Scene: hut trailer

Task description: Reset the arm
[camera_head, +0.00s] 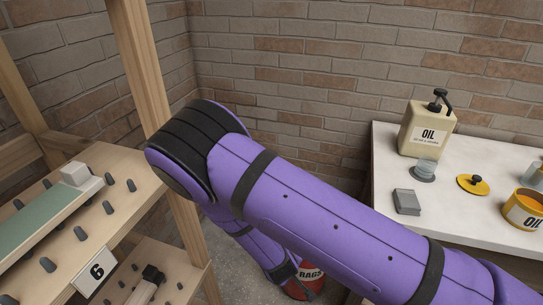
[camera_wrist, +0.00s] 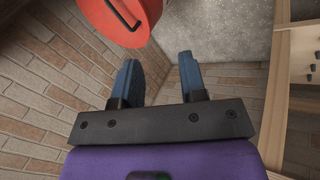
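My gripper (camera_wrist: 158,75) shows in the wrist view with its two blue fingers apart and nothing between them. It hangs low near the floor. Beyond the fingertips is a red lid (camera_wrist: 112,18) with a black handle, apart from the fingers as far as I can tell. In the head view my purple arm crosses the picture from the lower right, bends at a black joint, and reaches down toward a red bin labelled RAGS (camera_head: 312,272). The arm hides much of the bin, and my fingertips are hard to make out there.
A white-topped table (camera_head: 385,150) on the right holds an oil jug (camera_head: 424,130), a yellow lid (camera_head: 473,184) and an oil tin (camera_head: 522,210). A brick wall (camera_head: 300,75) is behind.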

